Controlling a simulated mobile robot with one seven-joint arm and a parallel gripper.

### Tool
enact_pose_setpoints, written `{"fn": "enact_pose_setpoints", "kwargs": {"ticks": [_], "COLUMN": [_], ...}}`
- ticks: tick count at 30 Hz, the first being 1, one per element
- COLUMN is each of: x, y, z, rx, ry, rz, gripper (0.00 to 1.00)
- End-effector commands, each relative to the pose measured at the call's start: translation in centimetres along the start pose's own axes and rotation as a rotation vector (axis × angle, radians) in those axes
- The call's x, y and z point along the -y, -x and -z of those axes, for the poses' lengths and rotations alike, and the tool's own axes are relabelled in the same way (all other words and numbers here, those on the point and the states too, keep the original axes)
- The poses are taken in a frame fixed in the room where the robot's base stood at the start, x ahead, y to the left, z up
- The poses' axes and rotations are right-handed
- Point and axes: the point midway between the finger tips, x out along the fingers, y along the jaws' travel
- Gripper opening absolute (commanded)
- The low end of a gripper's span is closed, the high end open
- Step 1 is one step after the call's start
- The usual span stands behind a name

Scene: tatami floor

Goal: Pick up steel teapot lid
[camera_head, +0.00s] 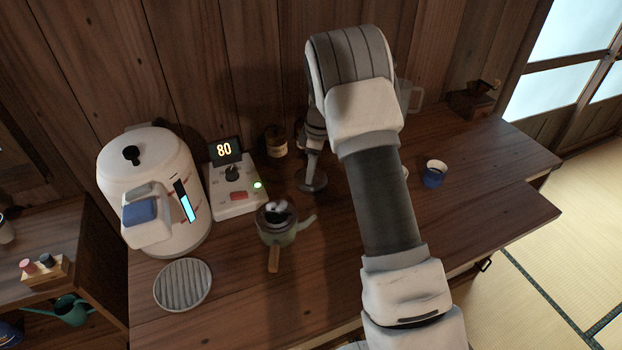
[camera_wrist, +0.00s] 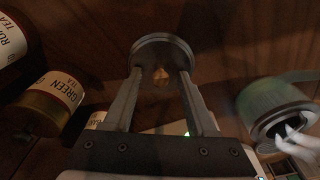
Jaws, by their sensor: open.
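The steel teapot lid (camera_head: 312,184) is a dark round disc on the wooden counter, in front of the back wall. In the wrist view the lid (camera_wrist: 165,48) shows a small brass-coloured knob between my fingertips. My gripper (camera_head: 314,166) points down over the lid. In the wrist view my gripper (camera_wrist: 162,78) is open, one finger on each side of the knob; I cannot tell whether they touch it. A grey-green teapot (camera_head: 277,232) with a wooden handle stands uncovered in front; it also shows in the wrist view (camera_wrist: 262,103), with pale shapes at its mouth.
A white kettle-like machine (camera_head: 150,180) and a control unit (camera_head: 232,197) reading 80 stand left. A round ribbed tray (camera_head: 183,285) lies in front. A tea tin (camera_head: 276,141) is behind the teapot.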

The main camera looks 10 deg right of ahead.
Motion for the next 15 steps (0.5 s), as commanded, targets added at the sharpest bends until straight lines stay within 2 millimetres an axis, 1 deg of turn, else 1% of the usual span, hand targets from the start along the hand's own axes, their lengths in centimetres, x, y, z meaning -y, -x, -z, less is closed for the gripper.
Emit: {"fn": "enact_pose_setpoints", "kwargs": {"ticks": [4,13,14,15], "x": [-0.01,0.00,0.00,0.00], "y": [0.07,0.09,0.09,0.09], "z": [0.02,0.01,0.01,0.02], "rx": [0.000,0.000,0.000,0.000], "ry": [0.000,0.000,0.000,0.000], "rz": [0.000,0.000,0.000,0.000], "gripper": [0.57,0.03,0.00,0.00]}}
